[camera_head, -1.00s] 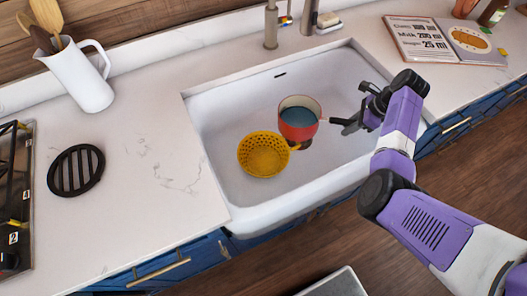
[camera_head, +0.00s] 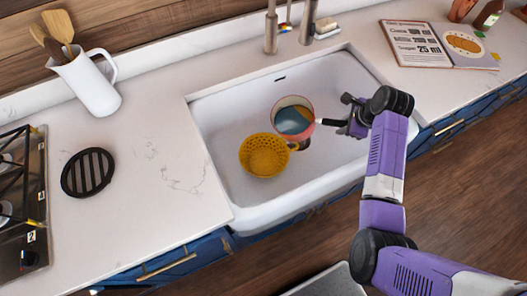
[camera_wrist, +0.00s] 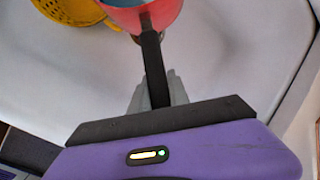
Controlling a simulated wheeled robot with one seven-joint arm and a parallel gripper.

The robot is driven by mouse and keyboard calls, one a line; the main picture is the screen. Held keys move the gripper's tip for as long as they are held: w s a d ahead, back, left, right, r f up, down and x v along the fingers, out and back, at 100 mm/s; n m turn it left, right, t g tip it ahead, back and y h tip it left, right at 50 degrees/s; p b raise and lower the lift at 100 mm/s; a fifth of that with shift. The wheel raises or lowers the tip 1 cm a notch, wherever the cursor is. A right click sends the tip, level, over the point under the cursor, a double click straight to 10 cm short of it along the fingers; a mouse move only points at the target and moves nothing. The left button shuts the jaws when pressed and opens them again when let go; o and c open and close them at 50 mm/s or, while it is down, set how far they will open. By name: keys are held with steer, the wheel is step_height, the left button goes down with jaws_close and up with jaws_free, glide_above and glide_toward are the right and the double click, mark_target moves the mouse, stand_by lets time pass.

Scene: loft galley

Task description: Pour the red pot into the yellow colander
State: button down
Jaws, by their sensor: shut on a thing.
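The red pot (camera_head: 307,133) is in the air over the white sink, tilted to the left, with blue-grey contents showing inside. My gripper (camera_head: 343,123) is shut on the pot's dark handle from the right. In the wrist view the handle (camera_wrist: 152,62) runs between the fingers (camera_wrist: 157,92) up to the red pot (camera_wrist: 165,12). The yellow colander (camera_head: 262,157) sits in the sink, just left of and below the pot in the head view. The pot's rim is close to the colander's right upper edge. I cannot tell whether anything is flowing out.
The sink (camera_head: 225,110) has high walls around the colander. A faucet (camera_head: 271,30) stands behind it. A white jug of utensils (camera_head: 90,85), a black trivet (camera_head: 88,172) and a stove (camera_head: 22,205) are on the left. An open cookbook (camera_head: 420,45) lies at the back right.

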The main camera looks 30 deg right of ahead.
steer(key=shift+a+r+h, duration=0.15)
steer(key=shift+a+h, duration=0.15)
steer(key=shift+a, duration=0.25)
steer(key=shift+s+a+r+h+b, duration=0.15)
steer(key=shift+a+h+b, duration=0.15)
steer(key=shift+a+b, duration=0.15)
steer(key=a, duration=0.1)
steer(key=r+h, duration=0.1)
steer(key=a+r+t+b, duration=0.1)
steer(key=shift+s+a+n+h, duration=0.3)
steer(key=shift+a+n, duration=0.05)
steer(key=shift+n, duration=0.05)
steer(key=shift+s+a+r+t+h+b, duration=0.1)
steer(key=shift+a+r+t+h+b, duration=0.05)
steer(key=shift+a+h+b, duration=0.25)
steer(key=shift+s+a+r+t+h+b, duration=0.15)
steer(key=shift+a+h+b, duration=0.15)
steer(key=shift+a+b, duration=0.2)
stand_by(0.4)
steer(key=shift+s+a+r+n+t+h+b, duration=0.15)
steer(key=shift+a+r+n+h+b, duration=0.1)
steer(key=shift+a+r+h, duration=0.2)
steer(key=shift+s+a+r+n+t+h+b, duration=0.15)
steer(key=shift+a+r+h+b, duration=0.1)
steer(key=shift+a+r+h, duration=0.15)
stand_by(0.7)
